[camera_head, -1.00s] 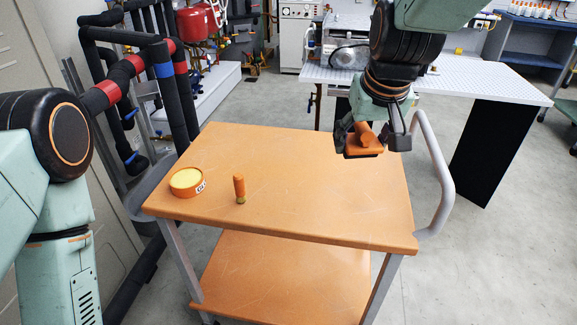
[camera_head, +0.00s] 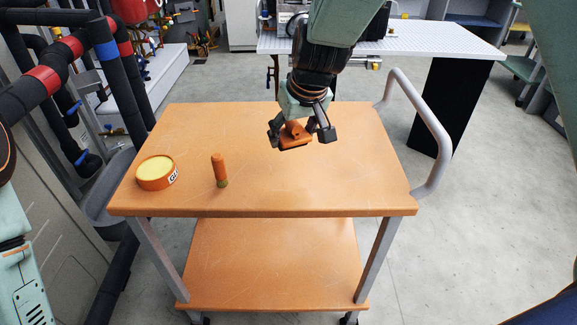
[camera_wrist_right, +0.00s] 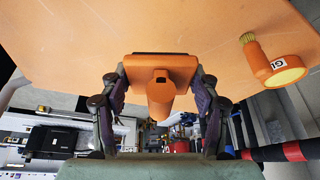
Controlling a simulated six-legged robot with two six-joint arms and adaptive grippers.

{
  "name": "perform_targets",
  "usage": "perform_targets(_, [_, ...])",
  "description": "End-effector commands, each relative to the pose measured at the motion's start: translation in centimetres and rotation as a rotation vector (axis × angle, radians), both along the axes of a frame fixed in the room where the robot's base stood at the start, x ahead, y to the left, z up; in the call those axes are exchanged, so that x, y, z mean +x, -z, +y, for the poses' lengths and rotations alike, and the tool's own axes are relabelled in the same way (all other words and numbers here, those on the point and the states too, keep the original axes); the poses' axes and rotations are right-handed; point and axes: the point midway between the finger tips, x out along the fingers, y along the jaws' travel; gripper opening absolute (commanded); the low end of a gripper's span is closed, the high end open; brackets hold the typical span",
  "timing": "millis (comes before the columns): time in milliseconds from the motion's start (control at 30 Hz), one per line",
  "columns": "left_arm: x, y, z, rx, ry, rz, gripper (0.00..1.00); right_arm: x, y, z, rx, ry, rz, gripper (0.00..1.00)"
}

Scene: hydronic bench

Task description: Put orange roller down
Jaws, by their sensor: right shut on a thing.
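My right gripper (camera_head: 301,135) is shut on the orange roller (camera_head: 294,136), over the back middle-right of the orange cart top (camera_head: 340,185). In the right wrist view, the roller (camera_wrist_right: 160,90) shows as a flat orange block with a round stub pointing toward the camera, between the two dark fingers of the gripper (camera_wrist_right: 160,100). I cannot tell whether the roller touches the cart top or hangs just above it. My left gripper is out of view; only part of my left arm shows at the left edge.
The rest of the top is clear. A grey handle (camera_head: 432,130) rises at the cart's right. A white perforated table (camera_head: 430,40) stands behind.

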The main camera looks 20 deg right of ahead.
Motion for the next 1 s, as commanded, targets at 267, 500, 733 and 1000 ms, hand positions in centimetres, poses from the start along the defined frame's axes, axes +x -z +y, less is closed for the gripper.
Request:
perform_targets(267, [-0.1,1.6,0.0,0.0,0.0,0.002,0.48,-0.1,4.6,-0.2,0.0,0.001,0.003,0.32])
perform_targets(500, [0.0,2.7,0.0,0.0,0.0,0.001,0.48,0.0,7.5,-0.1,0.0,0.002,0.003,0.32])
perform_targets(733, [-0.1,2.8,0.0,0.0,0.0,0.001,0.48,0.2,8.0,0.1,-0.002,0.001,0.0,0.32])
perform_targets(1000, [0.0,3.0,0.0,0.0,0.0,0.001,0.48,0.1,8.2,0.1,-0.001,0.0,0.002,0.68])
